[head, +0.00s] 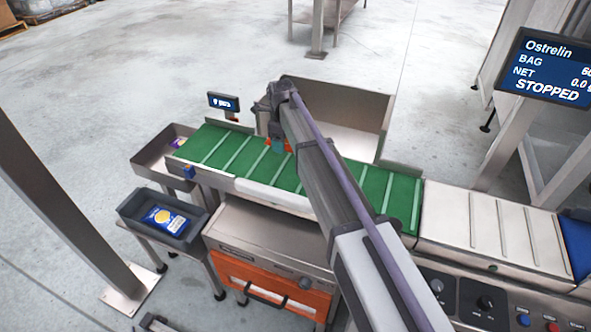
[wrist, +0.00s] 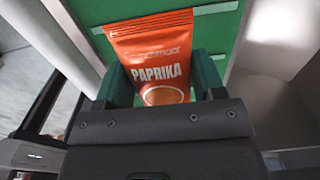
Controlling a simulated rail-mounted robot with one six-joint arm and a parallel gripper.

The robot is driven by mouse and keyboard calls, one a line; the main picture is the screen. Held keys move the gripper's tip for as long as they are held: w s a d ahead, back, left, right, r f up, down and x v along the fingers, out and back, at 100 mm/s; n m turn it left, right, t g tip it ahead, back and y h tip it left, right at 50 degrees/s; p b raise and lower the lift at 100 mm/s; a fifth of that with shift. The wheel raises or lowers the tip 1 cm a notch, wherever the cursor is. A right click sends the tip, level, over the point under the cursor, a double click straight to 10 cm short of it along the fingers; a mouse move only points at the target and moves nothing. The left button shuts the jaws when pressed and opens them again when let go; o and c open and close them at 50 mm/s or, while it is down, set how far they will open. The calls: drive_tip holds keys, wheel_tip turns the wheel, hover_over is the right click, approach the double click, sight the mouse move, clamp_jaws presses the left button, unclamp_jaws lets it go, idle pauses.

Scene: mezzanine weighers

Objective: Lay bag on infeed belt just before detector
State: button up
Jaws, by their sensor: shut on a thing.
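An orange pouch bag (wrist: 152,50) printed PAPRIKA is held between the two dark green fingers of my gripper (wrist: 163,75). The gripper is shut on its sides, with the bag's top edge pointing away from the wrist. Green belt lies behind the bag in the wrist view. I cannot tell whether the bag touches the belt. I cannot clearly pick out the detector.
A dark tray (head: 133,208) holds a blue and yellow bag (head: 166,218). A metal bin (head: 150,155) sits at the belt's left end. A tall metal guard (head: 345,115) stands behind the belt. A screen (head: 545,68) reads STOPPED. The belt's left part looks clear.

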sight(284, 167)
wheel_tip(284, 167, down, 10)
drive_tip(key=b, duration=0.8)
drive_tip(key=shift+r, duration=0.2)
drive_tip(key=shift+d+r, duration=0.1)
drive_tip(key=shift+r, duration=0.2)
drive_tip(key=shift+c, duration=0.3)
drive_tip(key=shift+f, duration=0.25)
drive_tip(key=o, duration=1)
drive_tip(key=shift+r, duration=0.1)
wheel_tip(284, 167, up, 13)
drive_tip(key=p, duration=1.2)
drive_tip(key=shift+p, duration=0.4)
drive_tip(key=shift+f, duration=0.35)
